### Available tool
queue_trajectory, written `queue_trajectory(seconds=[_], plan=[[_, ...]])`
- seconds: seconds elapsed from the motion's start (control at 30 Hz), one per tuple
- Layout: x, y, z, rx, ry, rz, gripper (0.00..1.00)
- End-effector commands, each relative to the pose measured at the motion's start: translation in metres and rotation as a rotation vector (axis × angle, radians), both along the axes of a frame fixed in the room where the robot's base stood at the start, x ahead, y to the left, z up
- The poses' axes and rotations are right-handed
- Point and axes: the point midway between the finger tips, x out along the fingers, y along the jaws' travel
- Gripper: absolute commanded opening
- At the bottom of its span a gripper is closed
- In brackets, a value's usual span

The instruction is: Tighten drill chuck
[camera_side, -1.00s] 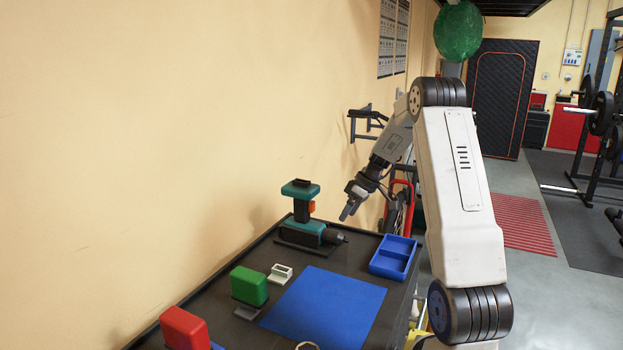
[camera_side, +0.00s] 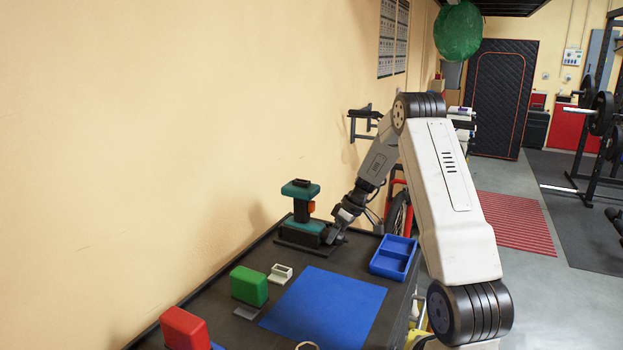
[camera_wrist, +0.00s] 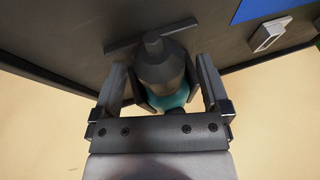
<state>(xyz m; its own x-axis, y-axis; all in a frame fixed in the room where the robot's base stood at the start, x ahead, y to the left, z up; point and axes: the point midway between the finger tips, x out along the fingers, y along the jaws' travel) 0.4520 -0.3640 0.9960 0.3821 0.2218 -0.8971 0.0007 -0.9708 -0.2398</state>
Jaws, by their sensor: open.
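A teal and black drill (camera_side: 303,232) stands upside down at the far end of the bench, its grip and base pointing up and its nose toward my arm. In the wrist view its dark chuck (camera_wrist: 161,66) lies between the two fingers of my gripper (camera_wrist: 160,85), with a teal part of the body below it. My gripper is open, with a finger on either side of the chuck. Whether the fingers touch it I cannot tell. In the side view my gripper (camera_side: 335,236) is down at the drill's nose and hides most of the chuck.
A blue divided tray (camera_side: 394,257) sits right of the drill. A blue mat (camera_side: 326,306), white holder (camera_side: 280,273), green block (camera_side: 249,285) and red block (camera_side: 185,329) are nearer the camera. A wall (camera_side: 180,130) rises behind the bench.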

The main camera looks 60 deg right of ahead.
Motion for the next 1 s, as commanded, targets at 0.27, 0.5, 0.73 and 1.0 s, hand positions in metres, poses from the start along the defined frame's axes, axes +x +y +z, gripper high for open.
queue_trajectory(seconds=[0.27,0.5,0.73,1.0], plan=[[0.0001,0.0001,0.0002,0.000,0.000,0.000,0.62],[-0.0001,-0.0001,0.0003,0.001,0.000,0.000,0.02],[0.0000,-0.0013,-0.0006,0.043,-0.001,-0.001,0.02],[0.0001,-0.0035,-0.0018,0.180,-0.001,-0.001,0.02]])
